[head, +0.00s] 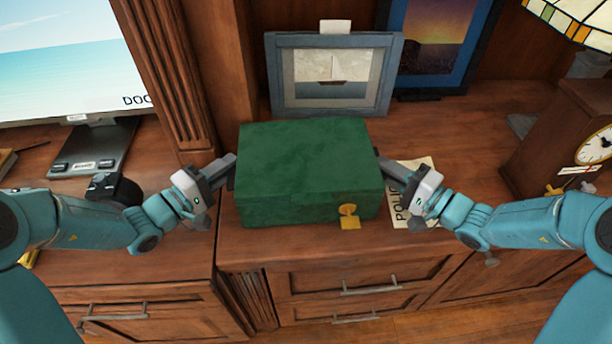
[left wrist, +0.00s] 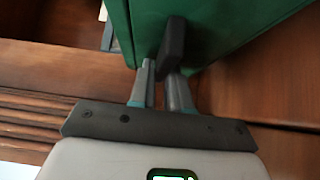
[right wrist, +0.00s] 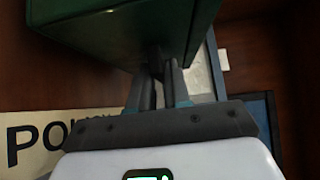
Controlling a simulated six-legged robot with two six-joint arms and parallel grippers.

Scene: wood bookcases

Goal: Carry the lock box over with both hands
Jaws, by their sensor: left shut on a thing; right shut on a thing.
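The lock box (head: 305,165) is a green box with a yellow latch (head: 349,215) on its front, between my two grippers in the head view. My left gripper (head: 229,172) is shut on a dark handle at the box's left side; the left wrist view shows this handle (left wrist: 172,48) between the fingers. My right gripper (head: 384,165) is shut on the handle at the right side, dark and partly hidden in the right wrist view. The green box also shows in the right wrist view (right wrist: 110,30). I cannot tell whether its underside touches the wooden counter.
A grey picture frame (head: 395,70) stands behind the box. A paper with lettering (head: 400,212) lies at its right. A monitor stand (head: 95,150) is at the left, a clock (head: 597,148) at the far right. Drawers (head: 345,275) are below the front edge.

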